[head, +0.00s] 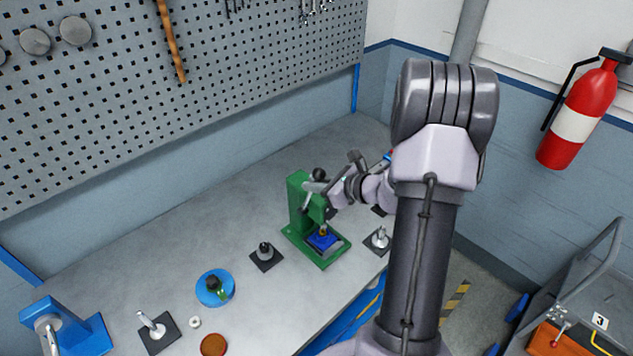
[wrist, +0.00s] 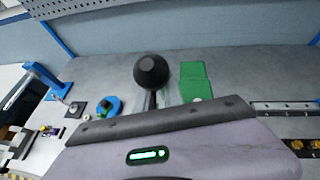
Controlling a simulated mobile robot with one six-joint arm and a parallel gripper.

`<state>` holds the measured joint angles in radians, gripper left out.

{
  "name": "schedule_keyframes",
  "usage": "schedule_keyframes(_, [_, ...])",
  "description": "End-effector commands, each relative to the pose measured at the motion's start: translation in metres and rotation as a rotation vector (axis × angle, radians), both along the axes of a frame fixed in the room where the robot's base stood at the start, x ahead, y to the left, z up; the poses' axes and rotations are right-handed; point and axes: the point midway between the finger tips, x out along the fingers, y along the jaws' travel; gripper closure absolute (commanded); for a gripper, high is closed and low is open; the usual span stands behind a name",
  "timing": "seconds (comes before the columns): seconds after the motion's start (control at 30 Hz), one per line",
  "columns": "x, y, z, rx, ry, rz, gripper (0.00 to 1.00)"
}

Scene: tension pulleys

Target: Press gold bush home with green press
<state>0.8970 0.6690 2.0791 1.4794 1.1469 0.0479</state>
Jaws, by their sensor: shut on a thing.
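The green press (head: 298,208) stands on the bench in the middle of the head view. A blue block (head: 324,242) sits on its base, with a small gold bush (head: 323,232) on top under the ram. Whether the bush is seated cannot be made out. The press lever ends in a black ball knob (head: 319,174), large in the wrist view (wrist: 151,72). My gripper (head: 326,191) is at the upper right of the press, shut on the lever just below the knob. The fingertips are hidden in the wrist view. The press's green top (wrist: 194,80) shows right of the knob.
A dark fixture with a knob (head: 265,253) stands left of the press, and a metal pin on a black plate (head: 379,240) right of it. A blue round part (head: 215,288), a brown disc (head: 213,345) and a blue stand (head: 75,330) lie further left. Bare bench lies behind.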

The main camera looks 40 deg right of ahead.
Motion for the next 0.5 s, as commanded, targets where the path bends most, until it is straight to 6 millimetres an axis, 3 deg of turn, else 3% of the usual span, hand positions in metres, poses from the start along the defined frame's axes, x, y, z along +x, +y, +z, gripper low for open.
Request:
schedule_keyframes(0.07, [0.0011, -0.0005, 0.0017, 0.0, -0.005, -0.001, 1.0])
schedule_keyframes(0.1, [0.001, -0.0005, 0.0018, 0.0, -0.005, -0.001, 0.81])
schedule_keyframes(0.2, [0.0008, -0.0004, 0.0015, 0.001, -0.004, -0.001, 0.66])
schedule_keyframes(0.5, [-0.0009, -0.0007, 0.0015, 0.0, -0.003, -0.001, 0.66])
